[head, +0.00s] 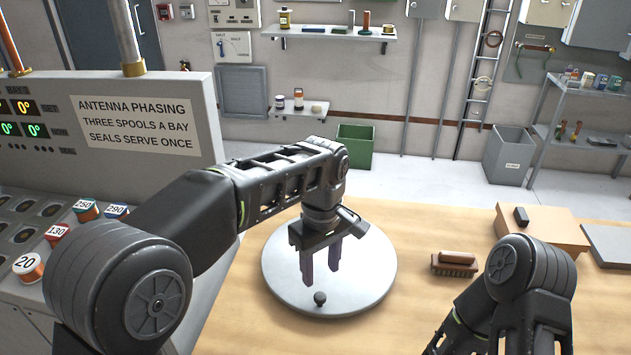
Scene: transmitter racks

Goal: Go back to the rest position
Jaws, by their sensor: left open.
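My left gripper (320,266) hangs over a round grey disc (365,283) on the wooden table, fingers pointing down. Its two fingers are apart with nothing visible between them. A small dark knob (320,298) stands on the disc just in front of the fingertips; I cannot tell whether they touch the disc. My right arm shows at the lower right, but its gripper is out of view.
A brush (454,263) lies right of the disc. A cardboard-coloured box (542,232) with a small dark item stands behind my right arm. The antenna phasing console (130,130) with numbered spools (30,266) is at the left. Bare wood (440,225) lies between disc and box.

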